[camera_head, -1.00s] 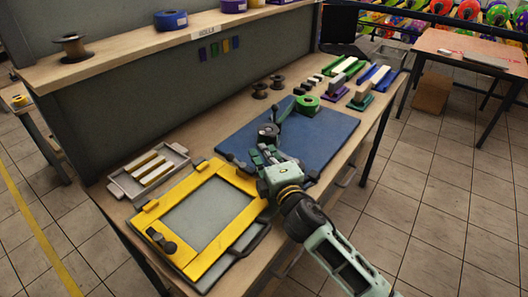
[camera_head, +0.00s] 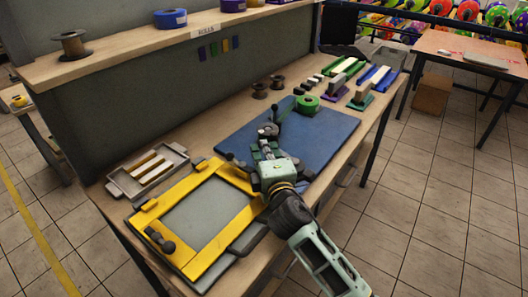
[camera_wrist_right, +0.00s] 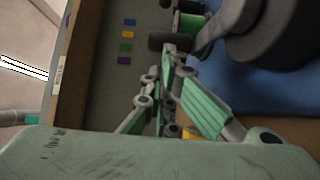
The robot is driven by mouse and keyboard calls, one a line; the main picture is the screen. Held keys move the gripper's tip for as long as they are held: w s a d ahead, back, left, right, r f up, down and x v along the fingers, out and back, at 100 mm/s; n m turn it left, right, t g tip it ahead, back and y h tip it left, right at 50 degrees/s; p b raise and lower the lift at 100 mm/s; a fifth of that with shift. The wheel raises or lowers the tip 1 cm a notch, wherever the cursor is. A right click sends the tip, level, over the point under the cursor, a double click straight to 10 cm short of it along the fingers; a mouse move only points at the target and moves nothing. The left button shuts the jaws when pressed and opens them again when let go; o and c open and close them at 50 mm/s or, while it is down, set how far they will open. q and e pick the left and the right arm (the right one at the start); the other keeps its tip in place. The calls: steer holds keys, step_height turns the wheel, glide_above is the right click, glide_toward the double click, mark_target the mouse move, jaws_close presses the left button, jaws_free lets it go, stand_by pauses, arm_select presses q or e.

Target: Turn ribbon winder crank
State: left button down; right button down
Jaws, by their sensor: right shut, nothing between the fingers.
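The ribbon winder (camera_head: 282,118) is a dark device on the blue mat, with a green ribbon roll (camera_head: 308,103) at its far end. In the right wrist view a large dark disc (camera_wrist_right: 270,30) fills the upper right. A dark cylindrical knob (camera_wrist_right: 168,41), which looks like the crank handle, shows near the fingertips. My right gripper (camera_head: 265,145) is over the near side of the mat, close to the winder's near end. Its green-padded fingers (camera_wrist_right: 170,62) are shut and empty, with tips close to the knob. Whether they touch it I cannot tell. My left gripper is not in view.
A yellow frame (camera_head: 158,210) lies at the near left of the bench, beside a grey tray (camera_head: 117,186) with pale bars. Dark spools (camera_head: 260,91), stamps and colored trays stand behind the mat. The blue mat (camera_head: 330,140) is clear on its right side.

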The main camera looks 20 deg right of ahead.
mark_target(271, 140)
steer(key=shift+w+d+r, duration=0.2)
steer(key=shift+w+d, duration=0.15)
steer(key=shift+w, duration=0.1)
steer(key=shift+w+d+r, duration=0.1)
steer(key=shift+w+d, duration=0.15)
steer(key=shift+w+d+m+h+b, duration=0.1)
steer(key=shift+w+m+h+b, duration=0.2)
steer(key=shift+m+h+b, duration=0.25)
steer(key=shift+w+f+h, duration=0.25)
steer(key=shift+w+h, duration=0.2)
steer(key=shift+h, duration=0.1)
steer(key=shift+w, duration=0.3)
steer(key=shift+d, duration=0.15)
steer(key=shift+s+d, duration=0.1)
steer(key=shift+d, duration=0.4)
